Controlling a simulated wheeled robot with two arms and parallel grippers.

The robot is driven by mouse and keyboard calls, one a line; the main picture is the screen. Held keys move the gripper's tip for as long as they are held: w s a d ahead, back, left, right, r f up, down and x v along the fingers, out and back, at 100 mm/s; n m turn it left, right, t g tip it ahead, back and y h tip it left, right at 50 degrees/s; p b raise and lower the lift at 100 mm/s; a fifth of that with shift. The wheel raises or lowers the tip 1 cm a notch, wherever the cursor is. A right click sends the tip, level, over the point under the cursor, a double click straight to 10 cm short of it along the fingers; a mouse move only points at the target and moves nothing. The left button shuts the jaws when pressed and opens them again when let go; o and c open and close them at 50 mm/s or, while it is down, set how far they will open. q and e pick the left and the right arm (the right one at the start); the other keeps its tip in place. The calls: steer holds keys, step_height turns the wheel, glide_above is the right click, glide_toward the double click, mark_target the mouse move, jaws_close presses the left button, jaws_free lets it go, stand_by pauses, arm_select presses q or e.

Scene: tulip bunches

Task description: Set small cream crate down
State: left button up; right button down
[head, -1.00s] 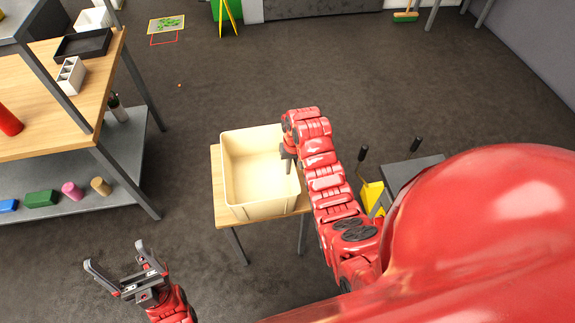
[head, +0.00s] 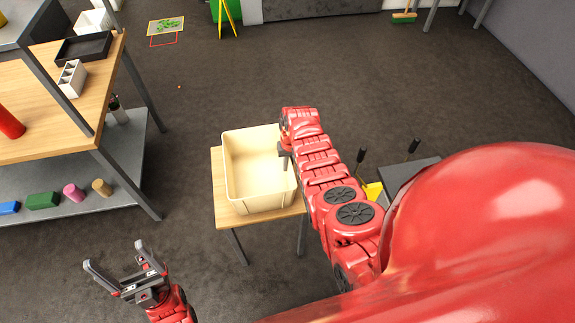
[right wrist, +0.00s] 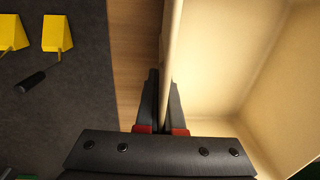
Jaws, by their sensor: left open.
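The small cream crate (head: 258,199) is upright and empty, on or just over the small wooden table (head: 226,207). I cannot tell whether its base fully rests there. My right gripper (head: 285,152) is at the crate's right wall. In the right wrist view, the right gripper's fingers (right wrist: 164,85) sit on both sides of the crate wall (right wrist: 169,60), shut on it. My left gripper (head: 114,255) is open and empty over the floor, at lower left.
A shelf bench (head: 100,85) stands at the left with a black tray (head: 84,47), a white divided holder (head: 71,78) and a red cylinder (head: 10,124). Yellow objects (right wrist: 57,33) and a grey cart (head: 405,172) are right of the table.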

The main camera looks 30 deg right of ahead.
steer(key=shift+f, duration=0.2)
steer(key=shift+f, duration=0.2)
steer(key=c, duration=1)
jaws_free()
steer(key=shift+r, duration=0.1)
steer(key=shift+c, duration=0.2)
steer(key=shift+r, duration=0.2)
steer(key=shift+r, duration=0.25)
step_height(320, 180, up, 11)
steer(key=b, duration=0.1)
steer(key=shift+s+d+r+b, duration=0.15)
steer(key=shift+s+d+b, duration=0.05)
steer(key=shift+d+b, duration=0.2)
